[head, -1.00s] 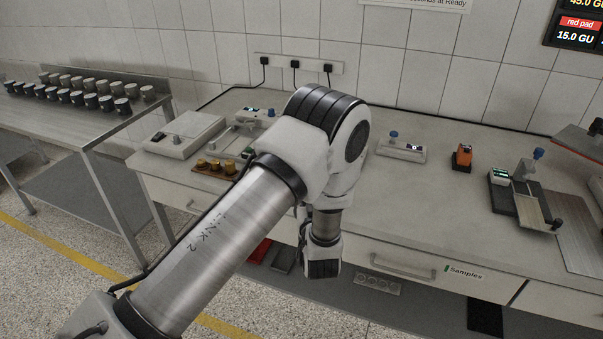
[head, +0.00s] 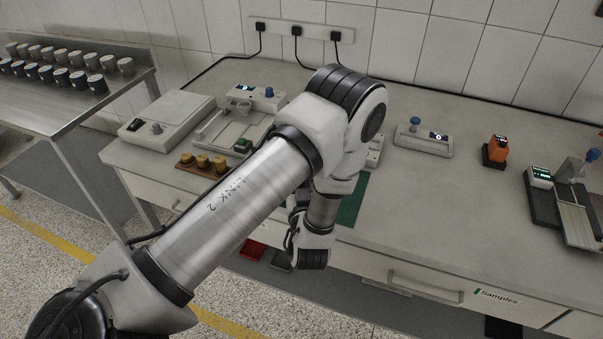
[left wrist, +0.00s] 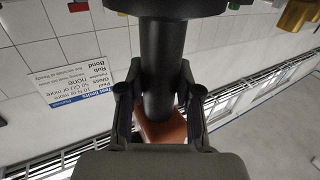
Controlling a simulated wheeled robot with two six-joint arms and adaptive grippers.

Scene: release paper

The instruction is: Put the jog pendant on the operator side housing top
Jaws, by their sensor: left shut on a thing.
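My left gripper (left wrist: 160,110) shows in the left wrist view, its two fingers shut around a dark upright cylinder (left wrist: 162,60). A red-brown block (left wrist: 168,128) shows behind it, between the fingers. I cannot tell whether this held thing is the jog pendant. A white machine with a blue knob and display (head: 258,97) stands at the back left of the bench. A flat white housing (head: 185,110) stands to its left. I cannot tell which top is the operator side one. My right gripper is not in view.
Brass weights on a brown board (head: 200,166) lie at the bench's front left. A green mat (head: 351,203) lies partly behind my arm. A white unit (head: 423,142), an orange device (head: 499,149) and a slide fixture (head: 572,205) stand right. The bench middle right is clear.

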